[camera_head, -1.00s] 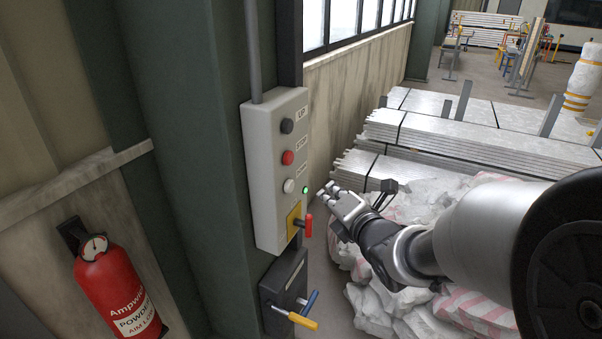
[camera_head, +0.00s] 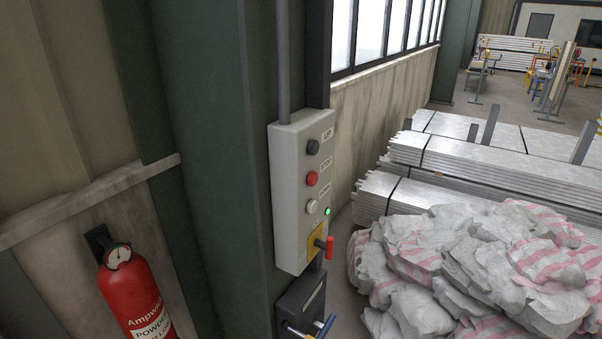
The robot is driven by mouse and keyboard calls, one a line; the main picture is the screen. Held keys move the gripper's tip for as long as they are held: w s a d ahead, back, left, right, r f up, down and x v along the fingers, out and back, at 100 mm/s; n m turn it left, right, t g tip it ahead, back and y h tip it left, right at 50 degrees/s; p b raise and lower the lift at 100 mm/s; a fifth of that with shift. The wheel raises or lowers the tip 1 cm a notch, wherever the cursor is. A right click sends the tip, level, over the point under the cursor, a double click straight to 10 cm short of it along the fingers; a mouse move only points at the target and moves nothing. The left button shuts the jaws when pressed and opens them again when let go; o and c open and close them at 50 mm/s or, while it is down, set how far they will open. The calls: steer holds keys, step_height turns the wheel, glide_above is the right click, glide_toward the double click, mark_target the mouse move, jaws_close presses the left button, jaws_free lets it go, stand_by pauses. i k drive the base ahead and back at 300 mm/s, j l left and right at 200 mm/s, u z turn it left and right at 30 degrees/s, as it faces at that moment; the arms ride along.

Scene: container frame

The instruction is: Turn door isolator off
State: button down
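The door control box (camera_head: 290,200) is a pale grey panel on the green column. It carries a black UP button (camera_head: 312,147), a red STOP button (camera_head: 311,178) and a white DOWN button (camera_head: 311,206). A green light (camera_head: 327,211) is lit beside the white button. The isolator is a red handle (camera_head: 329,247) on a yellow plate (camera_head: 315,241) at the bottom of the box. The handle looks upright, with its end sticking out to the right. My gripper and arm are not in view.
A red fire extinguisher (camera_head: 135,294) hangs at the left. White-and-red sacks (camera_head: 480,260) and stacked metal sheets (camera_head: 470,165) fill the right side. A narrow floor strip lies beside the column.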

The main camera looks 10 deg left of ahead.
mark_target(329, 246)
steer(key=u, duration=2.45)
steer(key=z, duration=1.9)
steer(key=i+j, duration=0.1)
steer(key=i, duration=0.6)
